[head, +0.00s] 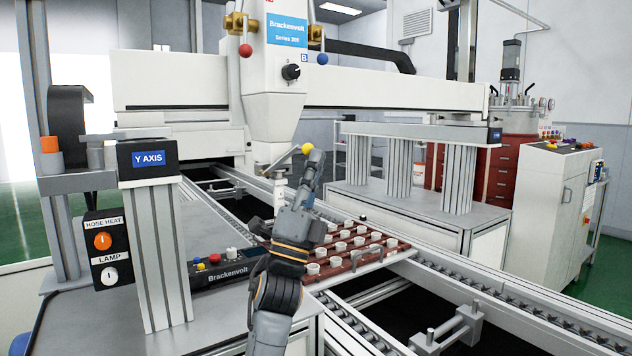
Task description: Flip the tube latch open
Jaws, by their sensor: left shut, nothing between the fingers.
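What looks like the tube latch is a thin metal lever with a yellow ball knob (307,149) at its end. It sits below the white dispensing head (278,85) and slants up to the right from the nozzle. My left gripper (316,160) is shut and empty, with its fingers pointing up. Its fingertips are right beside and just below the yellow knob; I cannot tell whether they touch it. The gripper and arm hide part of the nozzle area. My right gripper is not in view.
A red-brown tray (368,262) with several small white cups lies on the conveyor (470,283) right behind my gripper. A Y AXIS post (155,240) stands at the left. A control panel (222,271) is left of my arm. Red and blue knobs flank the head.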

